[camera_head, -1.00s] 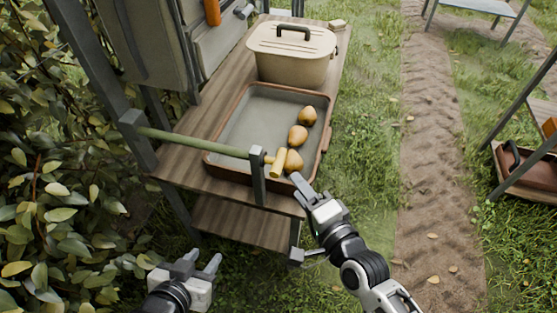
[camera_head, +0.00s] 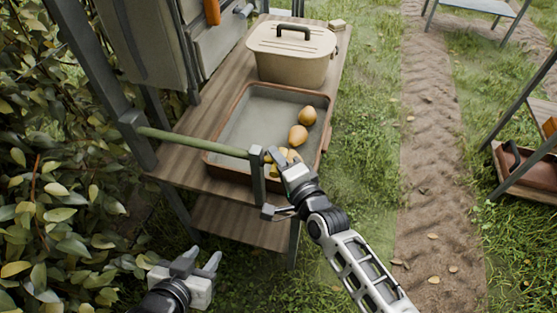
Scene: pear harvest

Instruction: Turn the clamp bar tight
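A green rail (camera_head: 195,142) runs across the near end of the tray, from the grey frame post to a short grey upright (camera_head: 257,178). The yellow clamp bar (camera_head: 269,158) is at the rail's right end, beside that upright, and mostly covered by my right gripper. My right gripper (camera_head: 276,156) has its fingers at the bar; whether they are closed on it cannot be made out. My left gripper (camera_head: 198,263) is open and empty, low in front of the bench, well away from the bar.
Leafy bushes (camera_head: 55,210) crowd the left. Open grass lies right of the bench.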

